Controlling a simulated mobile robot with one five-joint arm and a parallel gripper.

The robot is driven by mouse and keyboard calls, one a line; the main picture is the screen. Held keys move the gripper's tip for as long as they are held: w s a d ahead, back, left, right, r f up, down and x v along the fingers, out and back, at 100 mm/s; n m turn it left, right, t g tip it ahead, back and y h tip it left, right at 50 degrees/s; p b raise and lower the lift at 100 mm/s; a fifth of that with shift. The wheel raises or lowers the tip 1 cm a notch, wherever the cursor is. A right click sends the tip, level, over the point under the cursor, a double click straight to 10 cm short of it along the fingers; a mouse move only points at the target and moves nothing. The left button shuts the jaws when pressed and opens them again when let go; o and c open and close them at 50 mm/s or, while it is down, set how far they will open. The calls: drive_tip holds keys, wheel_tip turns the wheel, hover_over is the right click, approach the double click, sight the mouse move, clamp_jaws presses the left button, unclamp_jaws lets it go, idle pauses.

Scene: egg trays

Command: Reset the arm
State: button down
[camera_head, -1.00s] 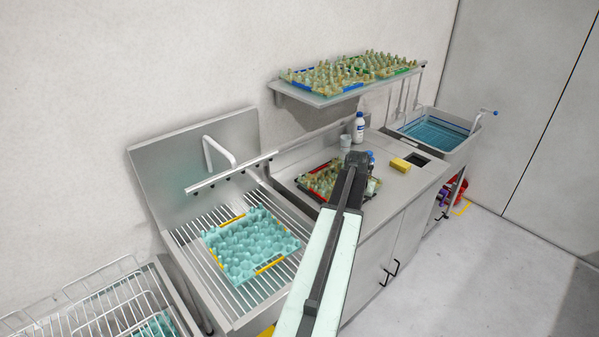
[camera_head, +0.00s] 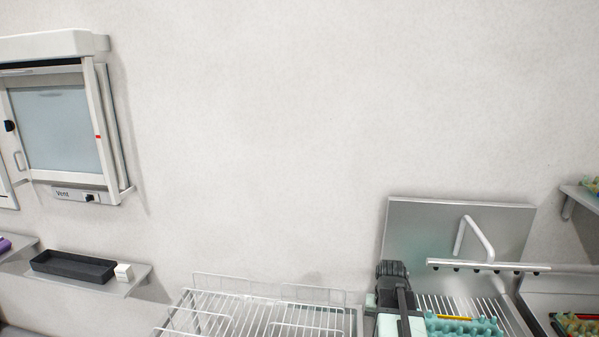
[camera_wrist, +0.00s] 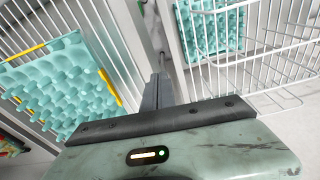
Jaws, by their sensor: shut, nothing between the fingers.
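My gripper (camera_wrist: 158,92) shows in the wrist view with its dark fingers together and nothing between them. It points at the gap between a teal egg tray (camera_wrist: 70,80) on the left and a white wire rack (camera_wrist: 262,60) on the right. My arm shows at the bottom of the head view, in front of the slatted sink; the fingertips cannot be made out there. The teal tray (camera_head: 465,326) is partly cut off just right of my arm. Its yellow edge strips show in both views.
In the head view, the wire rack (camera_head: 255,315) stands left of my arm. A steel splashback (camera_head: 430,225) and a spray bar (camera_head: 485,266) rise behind the sink. A wall shelf holds a black tray (camera_head: 72,265). A vent cabinet (camera_head: 60,120) hangs at upper left. The wall's middle is bare.

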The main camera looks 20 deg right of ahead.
drive_tip(key=a+n, duration=0.1)
drive_tip(key=a, duration=0.4)
drive_tip(key=w+a+f+n+b, duration=0.1)
drive_tip(key=a, duration=0.4)
drive_tip(key=w+a+f+n, duration=0.1)
drive_tip(key=a, duration=0.4)
drive_tip(key=shift+a+f+g+y, duration=0.15)
drive_tip(key=shift+a+g+y, duration=0.15)
drive_tip(key=shift+a, duration=0.05)
drive_tip(key=s+a+f+n+b, duration=0.1)
drive_tip(key=a+n, duration=0.2)
drive_tip(key=a, duration=1)
drive_tip(key=shift+s+a+g, duration=0.3)
drive_tip(key=shift+s+a, duration=0.05)
drive_tip(key=shift+a, duration=0.05)
